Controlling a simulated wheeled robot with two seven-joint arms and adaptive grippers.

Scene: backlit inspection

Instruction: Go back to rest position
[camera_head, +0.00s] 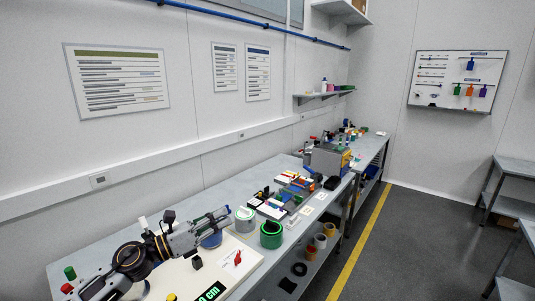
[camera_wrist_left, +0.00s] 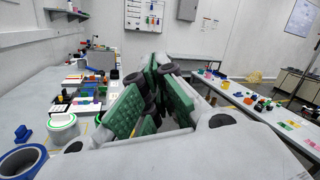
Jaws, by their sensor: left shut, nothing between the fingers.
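My left arm comes in from the lower left of the head view. Its gripper (camera_head: 226,212) is over the near part of the long workbench (camera_head: 130,237), pointing toward the containers. In the left wrist view the gripper (camera_wrist_left: 160,65) shows its green-padded fingers drawn together at the tips, with nothing held between them. My right gripper is in neither view.
A green container (camera_head: 271,235) and a whitish container (camera_head: 244,220) stand close beyond the gripper. A blue-rimmed container (camera_wrist_left: 22,162) shows at the wrist view's lower left. Trays, small parts and a grey machine (camera_head: 326,160) crowd the bench farther back.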

